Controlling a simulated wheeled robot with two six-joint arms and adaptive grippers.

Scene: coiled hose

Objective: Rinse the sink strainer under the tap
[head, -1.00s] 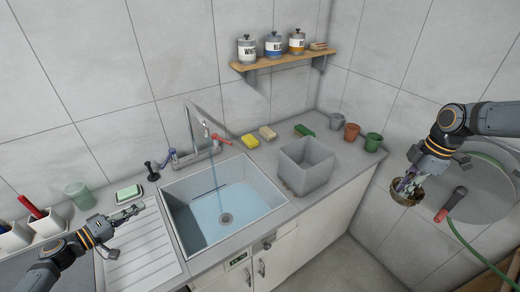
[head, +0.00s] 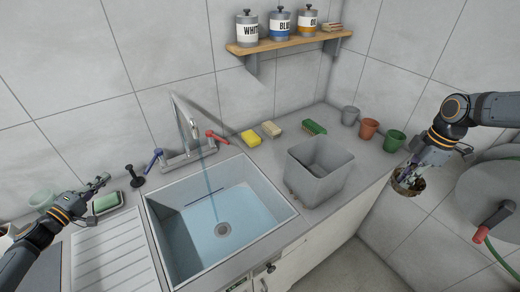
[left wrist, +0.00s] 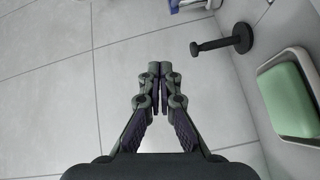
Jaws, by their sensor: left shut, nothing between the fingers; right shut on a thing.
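The sink strainer (head: 408,184), a small brown-rimmed basket with dark contents, hangs from my right gripper (head: 416,167), which is shut on it at the right, away from the sink. The tap (head: 193,128) stands behind the sink, with a blue handle at left and a red handle (head: 216,137) at right. A thin bluish stream (head: 211,188) runs from it into the sink (head: 284,212), which looks blue inside around a round drain. My left gripper (head: 101,182) is shut and empty by the soap dish; its closed fingers (left wrist: 159,66) show in the left wrist view.
A grey bin (head: 318,172) stands right of the sink. Several pots line the counter's right end. A hose (head: 483,234) hangs at far right. The drainboard (head: 110,255) is clear.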

